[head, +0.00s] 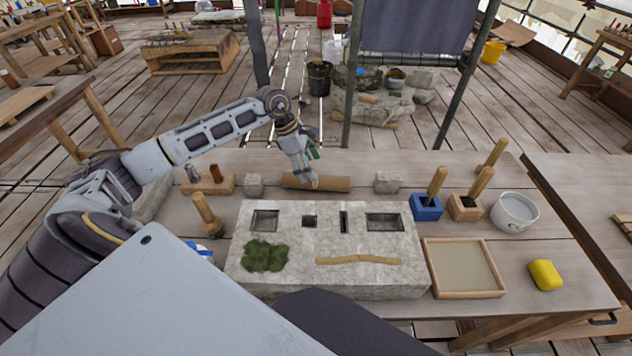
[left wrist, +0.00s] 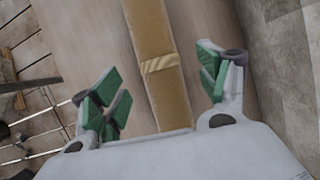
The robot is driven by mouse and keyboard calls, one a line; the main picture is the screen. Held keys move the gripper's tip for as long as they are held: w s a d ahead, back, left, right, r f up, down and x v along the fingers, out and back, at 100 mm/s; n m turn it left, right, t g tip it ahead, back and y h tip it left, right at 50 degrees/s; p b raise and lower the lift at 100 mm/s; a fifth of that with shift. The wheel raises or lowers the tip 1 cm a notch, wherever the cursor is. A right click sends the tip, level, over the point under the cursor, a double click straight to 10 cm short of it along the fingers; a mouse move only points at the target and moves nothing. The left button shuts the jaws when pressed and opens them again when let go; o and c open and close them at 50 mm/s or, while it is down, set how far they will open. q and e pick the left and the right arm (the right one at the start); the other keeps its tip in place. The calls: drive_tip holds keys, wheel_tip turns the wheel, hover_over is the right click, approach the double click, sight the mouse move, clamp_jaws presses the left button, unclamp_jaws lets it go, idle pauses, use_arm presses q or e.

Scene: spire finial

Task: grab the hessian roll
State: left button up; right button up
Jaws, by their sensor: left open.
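The hessian roll (head: 328,184) is a tan-brown cylinder lying on the wooden table behind the grey stone block. In the left wrist view the roll (left wrist: 152,45) runs lengthwise between the fingers, with a paler band around it. My left gripper (head: 306,180) is above the roll near its left half in the head view. In the left wrist view my left gripper (left wrist: 158,85) is open, with green finger pads on both sides of the roll and gaps between pads and roll. My right gripper is not in view.
The stone block (head: 325,284) with square recesses, moss (head: 264,256) and a tan strip (head: 357,261) lies in front of the roll. Small grey stones (head: 254,185) (head: 388,182) flank it. Tool holders (head: 427,208), a white bucket (head: 514,212) and yellow sponge (head: 545,275) stand right.

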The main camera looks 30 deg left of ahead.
use_arm(q)
drive_tip(key=shift+x, duration=2.2)
drive_tip(key=shift+w+a+f, duration=0.1)
drive_tip(key=shift+w, duration=0.05)
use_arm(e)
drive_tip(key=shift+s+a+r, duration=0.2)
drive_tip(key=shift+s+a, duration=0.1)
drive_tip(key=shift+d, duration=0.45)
